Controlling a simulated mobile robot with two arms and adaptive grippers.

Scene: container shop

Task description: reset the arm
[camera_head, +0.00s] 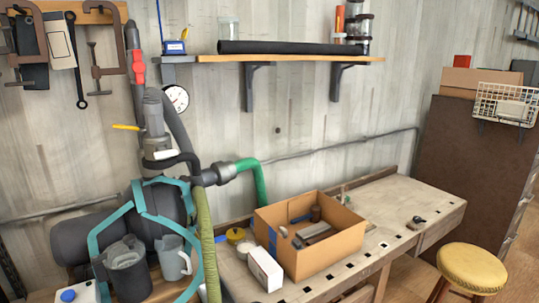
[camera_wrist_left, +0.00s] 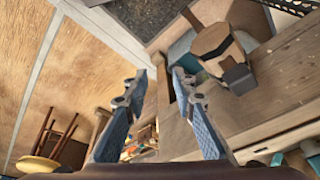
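My left gripper (camera_wrist_left: 158,110) shows in the left wrist view. Its two blue-grey fingers stand apart with nothing between them, so it is open and empty. Neither of my arms can be made out in the head view. My right gripper is not in either view.
A workbench (camera_head: 415,204) along the wall bears an open cardboard box (camera_head: 318,257) with several items and a white box (camera_head: 265,269). A yellow stool (camera_head: 472,266) stands right of it. A pump with hoses (camera_head: 155,210) is at left. A shelf (camera_head: 290,58) is above.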

